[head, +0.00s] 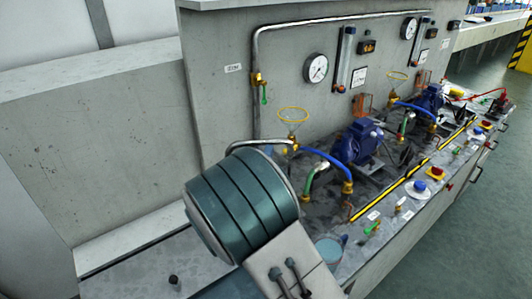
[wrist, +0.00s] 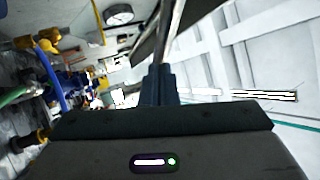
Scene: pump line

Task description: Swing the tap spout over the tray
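I cannot pick out the tap spout or the tray with certainty in either view. A pale blue round thing (head: 328,250), partly hidden by my arm, lies near the front of the bench. My arm covers much of the near bench, and my gripper's fingers do not show there. In the wrist view, my gripper (wrist: 160,78) has its dark fingers close together and looks shut. A shiny bar runs up beyond them; I see nothing clearly held.
A grey panel (head: 225,110) with gauges (head: 316,67) and a metal pipe (head: 340,20) stands behind the bench. Blue pumps (head: 358,143), hoses and yellow handwheels (head: 293,114) crowd its middle. Floor at right is clear.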

